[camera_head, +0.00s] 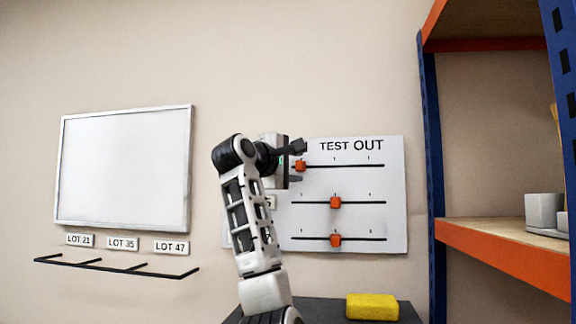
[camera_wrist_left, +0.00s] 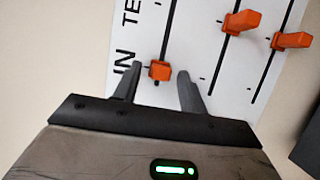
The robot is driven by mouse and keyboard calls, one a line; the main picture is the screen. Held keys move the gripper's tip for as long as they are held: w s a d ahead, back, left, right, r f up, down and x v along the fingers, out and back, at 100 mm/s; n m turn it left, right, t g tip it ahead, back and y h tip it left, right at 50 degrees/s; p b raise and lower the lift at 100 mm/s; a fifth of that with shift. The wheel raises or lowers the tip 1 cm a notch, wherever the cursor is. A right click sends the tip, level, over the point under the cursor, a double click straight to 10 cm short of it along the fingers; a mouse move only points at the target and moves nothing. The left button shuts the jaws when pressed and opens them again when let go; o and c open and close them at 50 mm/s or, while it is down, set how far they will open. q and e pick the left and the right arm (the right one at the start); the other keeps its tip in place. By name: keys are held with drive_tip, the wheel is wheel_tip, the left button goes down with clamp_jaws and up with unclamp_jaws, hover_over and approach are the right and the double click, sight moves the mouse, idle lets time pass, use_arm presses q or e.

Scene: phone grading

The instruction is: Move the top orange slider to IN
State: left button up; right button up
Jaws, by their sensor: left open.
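The white panel (camera_head: 395,184) on the wall carries three dark slots, each with an orange slider. The top orange slider (camera_head: 300,166) is near the left end of its slot, close to the "IN" label (camera_wrist_left: 125,62) in the wrist view; that label is hidden in the head view. My left gripper (camera_head: 297,163) is open, its fingers above and below the top slider. In the wrist view the slider (camera_wrist_left: 160,70) shows between the fingertips (camera_wrist_left: 157,84); contact cannot be told. The middle slider (camera_head: 336,202) and bottom slider (camera_head: 336,240) sit near mid-slot. My right gripper is not in view.
A whiteboard (camera_head: 125,168), lot labels (camera_head: 122,243) and a dark rack (camera_head: 115,266) are on the wall at left. A yellow sponge (camera_head: 372,307) lies on a dark surface below the panel. An orange and blue shelf (camera_head: 500,255) stands close at right.

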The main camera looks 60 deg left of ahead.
use_arm(q)
drive_tip(key=b+v, duration=0.5)
drive_tip(key=v, duration=1.1)
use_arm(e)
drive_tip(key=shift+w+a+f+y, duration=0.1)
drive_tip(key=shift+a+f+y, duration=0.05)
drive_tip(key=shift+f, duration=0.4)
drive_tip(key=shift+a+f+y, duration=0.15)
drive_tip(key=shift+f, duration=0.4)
use_arm(q)
drive_tip(key=shift+a, duration=0.1)
